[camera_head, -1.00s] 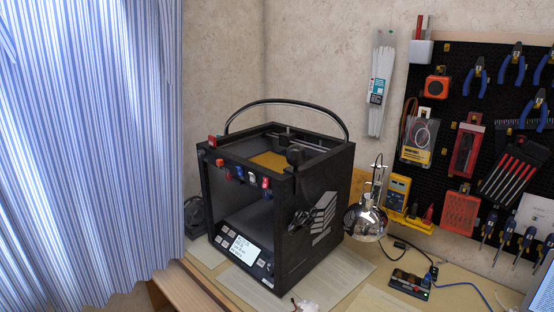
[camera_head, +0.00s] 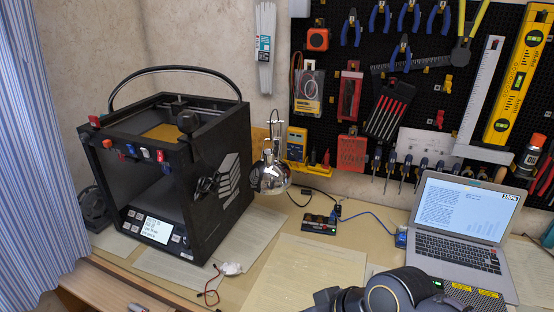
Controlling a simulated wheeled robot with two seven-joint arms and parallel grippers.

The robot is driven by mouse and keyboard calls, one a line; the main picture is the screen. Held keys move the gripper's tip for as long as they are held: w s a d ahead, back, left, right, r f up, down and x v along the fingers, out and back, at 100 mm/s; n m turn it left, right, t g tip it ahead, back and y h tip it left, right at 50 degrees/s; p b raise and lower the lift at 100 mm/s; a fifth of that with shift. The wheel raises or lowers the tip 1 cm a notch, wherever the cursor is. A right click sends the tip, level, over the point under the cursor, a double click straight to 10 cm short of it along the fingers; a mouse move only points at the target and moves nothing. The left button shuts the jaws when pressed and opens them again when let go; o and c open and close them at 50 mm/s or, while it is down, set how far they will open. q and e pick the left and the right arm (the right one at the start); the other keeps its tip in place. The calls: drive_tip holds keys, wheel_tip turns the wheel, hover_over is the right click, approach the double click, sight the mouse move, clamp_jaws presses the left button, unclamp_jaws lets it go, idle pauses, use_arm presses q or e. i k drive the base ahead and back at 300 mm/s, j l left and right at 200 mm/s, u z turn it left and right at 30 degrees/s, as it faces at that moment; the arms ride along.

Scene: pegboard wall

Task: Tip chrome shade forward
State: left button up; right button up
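A chrome lamp shade (camera_head: 270,176) hangs from a thin lamp arm (camera_head: 273,125) just right of the black 3D printer. It is rounded and shiny, with its opening toward the desk. Nothing of mine touches it. A dark arm part of mine shows at the bottom right edge, well to the right of and nearer than the shade. No gripper fingertips show in the view. The lamp's base is hidden.
The 3D printer (camera_head: 222,178) stands left of the shade. A laptop (camera_head: 461,220) sits at the right. A small black device (camera_head: 319,223) with cables lies in front of the shade. The desk between holds flat papers (camera_head: 300,270). A pegboard with tools hangs behind.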

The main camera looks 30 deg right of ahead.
sight(268, 175)
drive_tip(key=i+l+z, duration=0.1)
drive_tip(key=z, duration=0.25)
drive_tip(key=i+z, duration=0.1)
drive_tip(key=z, duration=0.3)
drive_tip(key=i+z, duration=0.15)
drive_tip(key=z, duration=0.2)
